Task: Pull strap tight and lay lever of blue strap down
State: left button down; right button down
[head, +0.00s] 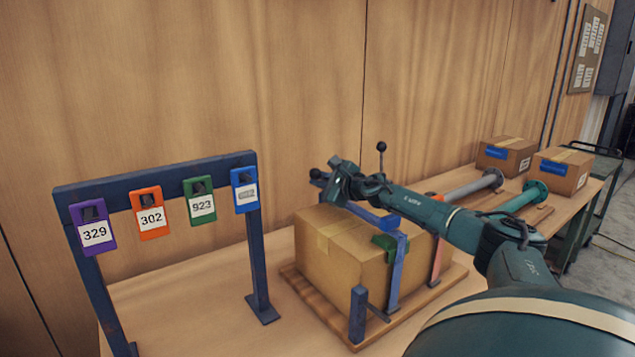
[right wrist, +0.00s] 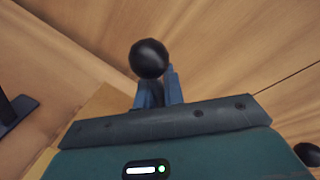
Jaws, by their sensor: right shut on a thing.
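A blue strap (head: 397,268) runs over the cardboard box (head: 335,255) and down its near side. My right gripper (head: 330,176) is above the far left part of the box. In the right wrist view the gripper (right wrist: 160,92) is shut on the blue strap's lever, with its black ball knob (right wrist: 149,58) at the fingertips. The knob also shows in the head view (head: 314,173), left of the gripper. My wrist and arm hide much of the lever and its buckle. My left gripper is not in view.
A second black knob (head: 381,146) stands upright behind my arm. An orange strap (head: 437,260) is on the box's right. A rack (head: 150,182) with several numbered tags stands left. Pipes (head: 470,190) and two smaller boxes (head: 505,155) lie at right. The table's front left is clear.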

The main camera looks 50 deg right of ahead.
jog(key=shift+a, duration=0.1)
dwell(0.5)
jog(key=c, duration=1.5)
grip_release()
jog(key=shift+f, duration=0.1)
